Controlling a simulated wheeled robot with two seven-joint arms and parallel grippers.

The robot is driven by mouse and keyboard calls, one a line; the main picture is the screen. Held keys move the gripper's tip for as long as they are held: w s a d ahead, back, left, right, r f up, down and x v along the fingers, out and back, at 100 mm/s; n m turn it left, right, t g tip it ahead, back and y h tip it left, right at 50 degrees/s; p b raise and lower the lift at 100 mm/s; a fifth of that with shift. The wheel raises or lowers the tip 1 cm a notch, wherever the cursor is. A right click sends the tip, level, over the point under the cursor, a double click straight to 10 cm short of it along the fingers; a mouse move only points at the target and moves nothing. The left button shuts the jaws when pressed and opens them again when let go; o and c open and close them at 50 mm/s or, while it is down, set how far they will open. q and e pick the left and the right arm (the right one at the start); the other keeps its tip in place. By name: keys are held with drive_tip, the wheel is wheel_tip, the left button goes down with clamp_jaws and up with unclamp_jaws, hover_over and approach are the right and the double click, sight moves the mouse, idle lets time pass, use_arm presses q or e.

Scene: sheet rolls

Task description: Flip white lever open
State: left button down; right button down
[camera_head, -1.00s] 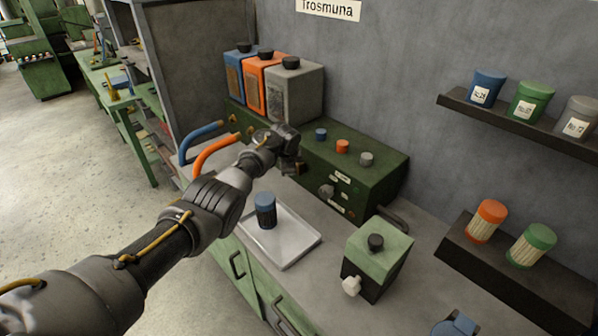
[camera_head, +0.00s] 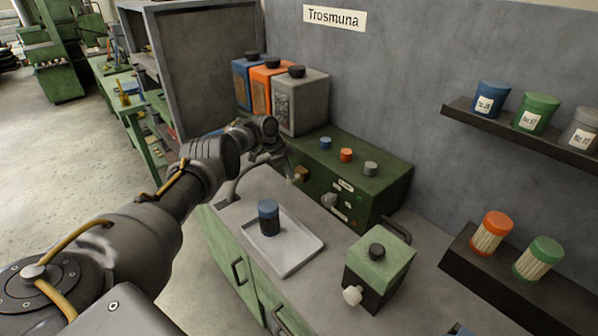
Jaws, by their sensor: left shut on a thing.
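The white lever (camera_head: 240,174) looks like a pale grey curved bar. It runs from the front of the green control box toward the left edge of the bench. My left gripper (camera_head: 278,153) is at the bar's upper end, against the front of the box, and is shut on it. Its fingertips are small and dark, so the exact contact is hard to see. A brass fitting (camera_head: 300,173) shows just right of the gripper. My right gripper is not in view.
The green control box (camera_head: 372,190) has several knobs. Blue, orange and grey canisters (camera_head: 302,100) stand behind the gripper. A dark blue-capped jar (camera_head: 268,218) stands in a metal tray (camera_head: 300,262) in front. A small green-topped box (camera_head: 380,262) is right of the tray.

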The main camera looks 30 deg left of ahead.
use_arm(q)
drive_tip(key=shift+w, duration=0.1)
drive_tip(key=c, duration=1.4)
unclamp_jaws()
drive_tip(key=shift+a, duration=0.1)
drive_tip(key=shift+o, duration=0.2)
drive_tip(key=shift+a+r, duration=0.1)
drive_tip(key=shift+r, duration=0.35)
drive_tip(key=v, duration=0.9)
drive_tip(key=shift+s+a+r+p, duration=0.15)
drive_tip(key=shift+s+r+p, duration=0.15)
drive_tip(key=shift+p, duration=0.1)
